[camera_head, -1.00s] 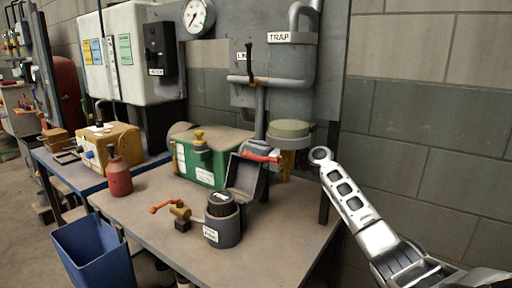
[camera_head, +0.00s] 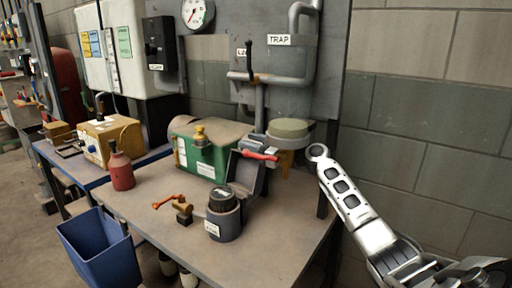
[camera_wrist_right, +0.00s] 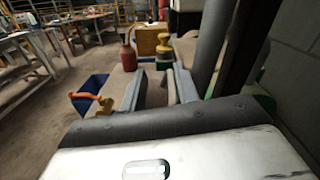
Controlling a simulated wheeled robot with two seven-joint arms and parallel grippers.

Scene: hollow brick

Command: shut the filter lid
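The filter (camera_head: 224,222) is a dark grey, round, labelled pot on the front right of the bench, with a black round piece in its top. A dark square lid (camera_head: 243,172) stands up behind it, raised off the pot; its hinge is hard to make out. My right arm is at the right of the head view, clear of the filter. My right gripper shows in the wrist view (camera_wrist_right: 158,88) with its two fingers apart and only bench seen between them. Its fingers are not clear in the head view. My left gripper is not in view.
A small valve with an orange handle (camera_head: 183,210) stands left of the filter. A red bottle (camera_head: 121,172), a green box (camera_head: 203,160) and a red-handled fitting (camera_head: 260,156) stand behind. A blue bin (camera_head: 93,240) is at the bench's front left. The front bench edge is clear.

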